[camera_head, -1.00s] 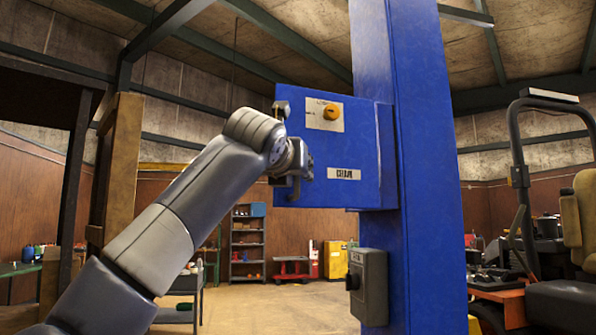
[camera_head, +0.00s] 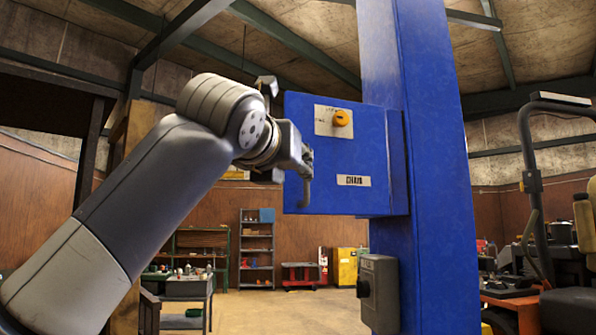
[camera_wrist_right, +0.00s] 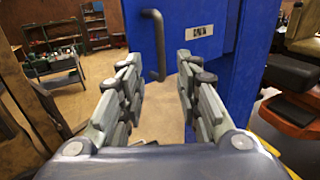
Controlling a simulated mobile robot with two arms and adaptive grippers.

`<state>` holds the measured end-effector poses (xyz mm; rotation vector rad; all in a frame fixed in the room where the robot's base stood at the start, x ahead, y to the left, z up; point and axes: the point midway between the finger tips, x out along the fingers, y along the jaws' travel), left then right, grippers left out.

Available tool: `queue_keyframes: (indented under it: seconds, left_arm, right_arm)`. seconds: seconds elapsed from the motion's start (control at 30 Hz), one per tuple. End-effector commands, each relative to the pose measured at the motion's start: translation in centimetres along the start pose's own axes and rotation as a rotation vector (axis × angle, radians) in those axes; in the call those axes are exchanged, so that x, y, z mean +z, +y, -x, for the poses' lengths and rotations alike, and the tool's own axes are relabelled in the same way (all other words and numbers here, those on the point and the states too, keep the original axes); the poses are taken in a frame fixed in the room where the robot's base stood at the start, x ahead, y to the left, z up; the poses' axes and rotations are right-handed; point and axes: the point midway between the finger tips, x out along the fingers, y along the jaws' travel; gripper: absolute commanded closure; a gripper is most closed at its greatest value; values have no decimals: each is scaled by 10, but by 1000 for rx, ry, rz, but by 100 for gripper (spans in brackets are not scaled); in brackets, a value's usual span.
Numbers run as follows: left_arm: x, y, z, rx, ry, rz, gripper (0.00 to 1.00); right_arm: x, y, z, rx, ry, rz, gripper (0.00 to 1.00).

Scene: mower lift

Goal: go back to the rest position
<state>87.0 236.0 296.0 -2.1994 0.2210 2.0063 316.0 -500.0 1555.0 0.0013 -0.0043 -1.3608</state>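One arm of mine crosses the head view from the lower left; by the matching handle and label, it seems to be my right arm. Its gripper (camera_head: 302,160) is in front of the left edge of the blue box (camera_head: 375,150). The right wrist view shows the right gripper (camera_wrist_right: 160,85) open, nothing between its fingers. The box's dark bent handle (camera_wrist_right: 153,45) is beyond and above the fingertips, apparently free of them. It also hangs at the box's left side in the head view (camera_head: 307,185). My left gripper is not visible.
The box has an orange knob (camera_head: 341,118) and a label (camera_head: 353,181), and is joined to a tall blue post (camera_head: 430,170). A grey switch box (camera_head: 379,290) is on the post. A mower (camera_head: 570,260) stands right. Shelves (camera_head: 257,250) and workbenches (camera_head: 185,290) stand behind, with open floor before them.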

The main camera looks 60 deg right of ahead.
Motion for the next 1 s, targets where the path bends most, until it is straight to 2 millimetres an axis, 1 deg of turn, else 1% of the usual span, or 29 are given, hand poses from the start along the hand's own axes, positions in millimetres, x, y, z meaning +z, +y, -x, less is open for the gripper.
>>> queue_keyframes:
  seconds: [0.03,0.17,0.77,0.87,0.97,1.0]
  left_arm:
    - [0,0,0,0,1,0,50]
    - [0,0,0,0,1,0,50]
    - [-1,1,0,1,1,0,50]
    - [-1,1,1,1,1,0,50]
    - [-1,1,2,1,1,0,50]
    - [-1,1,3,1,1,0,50]
  right_arm:
    - [0,0,5,1,-1,0,69]
    - [-1,0,10,0,1,0,69]
    - [0,1,10,-3,0,5,69]
    - [-1,11,9,-29,-12,51,69]
    - [-2,35,7,-95,-48,166,69]
    - [-3,49,6,-129,-71,230,69]
